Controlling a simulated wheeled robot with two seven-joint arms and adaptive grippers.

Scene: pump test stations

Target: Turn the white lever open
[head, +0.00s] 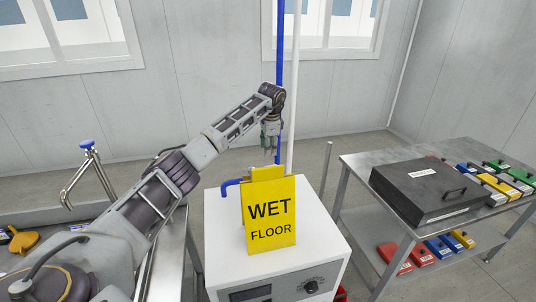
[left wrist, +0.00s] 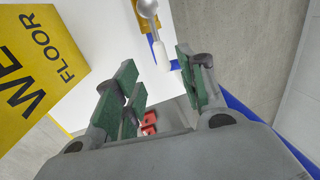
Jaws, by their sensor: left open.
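My left gripper (head: 270,142) hangs fingers-down above and behind the yellow WET FLOOR sign in the head view. In the left wrist view its green-padded fingers (left wrist: 156,62) are apart, with nothing held between them. The white lever (left wrist: 160,54) shows beyond the fingertips, lying between them in the picture. It joins a silver rounded part (left wrist: 147,9) on a yellow-brown mount at the top edge. Whether a finger touches the lever I cannot tell. In the head view the sign hides the lever. My right gripper is not in view.
The yellow WET FLOOR sign (head: 270,232) stands on the white cabinet (head: 222,258), close beside the gripper. A blue pipe (head: 279,55) and a white pipe (head: 293,80) rise behind it. A metal table (head: 359,162) with a black case (head: 418,190) stands at the right.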

